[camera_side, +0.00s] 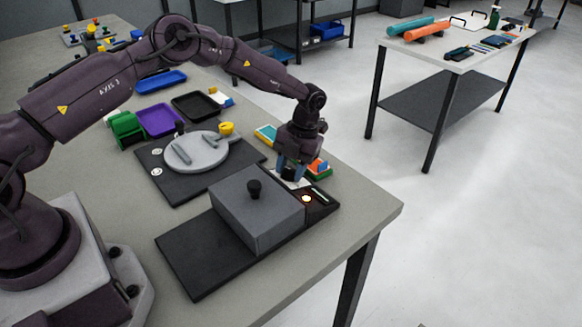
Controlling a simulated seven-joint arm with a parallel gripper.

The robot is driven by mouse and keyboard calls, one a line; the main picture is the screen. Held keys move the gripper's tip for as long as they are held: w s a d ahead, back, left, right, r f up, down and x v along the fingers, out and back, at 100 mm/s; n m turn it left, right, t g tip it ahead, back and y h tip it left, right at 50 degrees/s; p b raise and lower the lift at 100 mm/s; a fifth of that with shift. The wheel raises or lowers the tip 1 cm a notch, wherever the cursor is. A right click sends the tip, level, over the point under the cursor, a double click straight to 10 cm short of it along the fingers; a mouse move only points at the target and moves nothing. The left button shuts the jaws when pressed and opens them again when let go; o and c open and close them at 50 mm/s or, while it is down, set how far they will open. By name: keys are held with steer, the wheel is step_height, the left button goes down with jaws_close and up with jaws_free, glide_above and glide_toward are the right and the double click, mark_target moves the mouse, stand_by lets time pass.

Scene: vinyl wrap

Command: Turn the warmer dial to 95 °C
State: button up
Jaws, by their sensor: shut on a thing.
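The warmer is a grey box (255,212) with a black knob on its lid, standing on a dark base plate (195,262). A small control panel (318,207) at its right end carries a glowing orange light (306,198) and a pale narrow strip. My gripper (290,176) points down at the far end of this panel, its bluish fingers shut on a small dark piece that appears to be the warmer dial (289,173). The fingers partly hide the dial. Its pointer and any temperature marks cannot be read.
A round grey plate (208,153) on a dark base stands behind the warmer. Purple (160,120), black (195,106) and blue (161,82) trays lie farther back. Small coloured items (319,168) lie close behind my gripper. The table's right edge is near the panel.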

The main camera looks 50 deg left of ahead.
steer(key=m, duration=0.4)
steer(key=shift+m, duration=0.4)
stand_by(0.4)
steer(key=o, duration=0.9)
steer(key=v, duration=1.3)
steer(key=shift+a, duration=0.1)
